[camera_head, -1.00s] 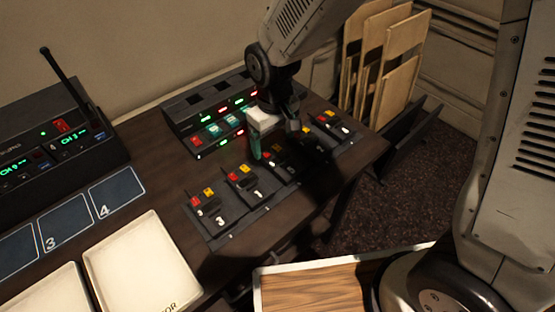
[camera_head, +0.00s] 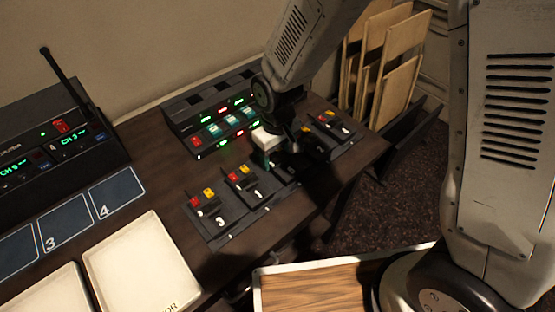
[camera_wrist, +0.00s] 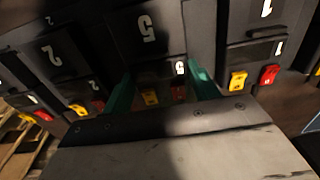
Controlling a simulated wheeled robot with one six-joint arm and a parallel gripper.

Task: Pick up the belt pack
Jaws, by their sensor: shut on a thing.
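Several dark belt packs with red and yellow keys lie in a row on the desk. In the wrist view, the belt pack marked 5 (camera_wrist: 148,32) is between the green fingers of my gripper (camera_wrist: 162,82). The gripper is shut on this pack. In the head view, my gripper (camera_head: 270,158) is low over the middle of the row and hides most of the pack. Pack 1 (camera_head: 245,187) and pack 3 (camera_head: 213,212) lie on one side, pack 2 (camera_wrist: 62,50) on the other. I cannot tell whether the held pack touches the desk.
A black intercom unit (camera_head: 195,115) with lit keys stands behind the row. A receiver with an antenna (camera_head: 50,135) stands at the left, near numbered blue pads (camera_head: 65,222) and cream trays (camera_head: 145,265). Folded wooden chairs (camera_head: 395,60) stand beyond the desk's right end.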

